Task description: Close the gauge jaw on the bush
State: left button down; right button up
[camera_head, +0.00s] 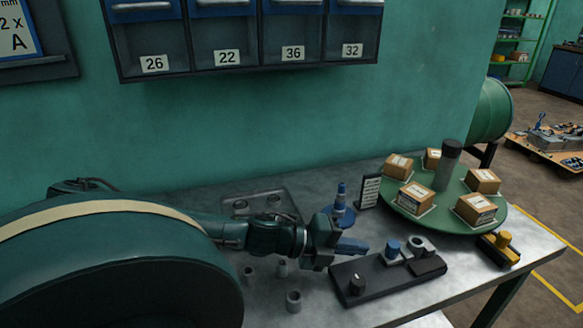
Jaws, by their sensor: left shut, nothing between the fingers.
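A dark gauge plate (377,286) lies near the front of the metal bench. On it are a blue knob (392,247) on a small grey piece, likely the jaw, a black knob (357,281), and a black block (429,265). A grey ring, which looks like the bush (418,244), sits right of the blue knob. I cannot tell whether jaw and bush touch. My left gripper (362,246) is shut and empty, just left of the blue knob. It hides part of the plate's back edge. My right gripper is out of view.
Several loose grey bushes (293,301) stand on the bench left of the plate. A blue stepped post (341,202) stands behind my gripper. Numbered bins (228,44) hang above.

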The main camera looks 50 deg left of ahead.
pick_arm(q)
jog(key=shift+v, duration=0.85)
jog(key=shift+s+a+p, duration=0.15)
jog(key=shift+s+p, duration=0.1)
jog(key=shift+p, duration=0.3)
jog(key=p+v, duration=0.3)
jog(key=v, duration=0.3)
jog(key=shift+s+a+r, duration=0.1)
jog(key=shift+s+r, duration=0.1)
jog(key=shift+s+a+r+p, duration=0.1)
jog(key=shift+s+a+p, duration=0.2)
jog(key=shift+s+p, duration=0.15)
jog(key=shift+s, duration=0.1)
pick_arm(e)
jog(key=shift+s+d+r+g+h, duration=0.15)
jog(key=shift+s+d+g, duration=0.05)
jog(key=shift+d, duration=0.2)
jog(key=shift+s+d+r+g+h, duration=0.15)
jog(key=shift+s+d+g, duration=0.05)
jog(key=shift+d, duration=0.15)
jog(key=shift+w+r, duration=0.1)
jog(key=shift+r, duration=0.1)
